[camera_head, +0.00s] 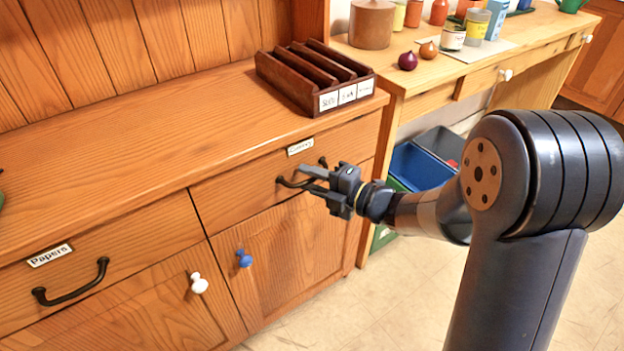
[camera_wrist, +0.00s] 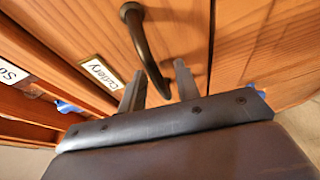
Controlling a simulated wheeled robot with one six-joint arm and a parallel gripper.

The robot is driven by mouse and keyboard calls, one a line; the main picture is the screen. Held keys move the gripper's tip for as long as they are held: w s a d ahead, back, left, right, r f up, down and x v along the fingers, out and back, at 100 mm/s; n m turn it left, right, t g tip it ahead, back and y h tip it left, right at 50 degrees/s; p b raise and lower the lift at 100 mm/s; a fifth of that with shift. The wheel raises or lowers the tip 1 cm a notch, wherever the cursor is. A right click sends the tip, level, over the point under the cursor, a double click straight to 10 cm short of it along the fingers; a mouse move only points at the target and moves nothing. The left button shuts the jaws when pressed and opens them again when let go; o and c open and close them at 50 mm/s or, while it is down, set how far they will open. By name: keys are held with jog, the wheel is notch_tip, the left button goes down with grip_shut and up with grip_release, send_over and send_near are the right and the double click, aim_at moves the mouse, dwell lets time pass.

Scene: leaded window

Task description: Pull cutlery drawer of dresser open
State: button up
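The cutlery drawer (camera_head: 248,188) is in the dresser's upper right, and its front looks flush with the dresser. Its label (camera_head: 300,146) reads as Cutlery, and the label also shows in the wrist view (camera_wrist: 102,74). The drawer's dark curved handle (camera_head: 287,184) is partly hidden by my gripper (camera_head: 312,180). In the wrist view, the handle (camera_wrist: 146,48) runs down between the two fingers of my gripper (camera_wrist: 158,88). The fingers are apart, with a gap visible on each side of the handle. I cannot tell whether either finger touches it.
A Papers drawer with a dark handle (camera_head: 70,290) is to the left. Cupboard doors below have a blue knob (camera_head: 244,258) and a white knob (camera_head: 199,284). A wooden rack (camera_head: 314,76) stands on top. The floor in front (camera_head: 370,300) is clear.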

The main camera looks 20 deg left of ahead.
jog(key=shift+c, duration=0.4)
grip_shut()
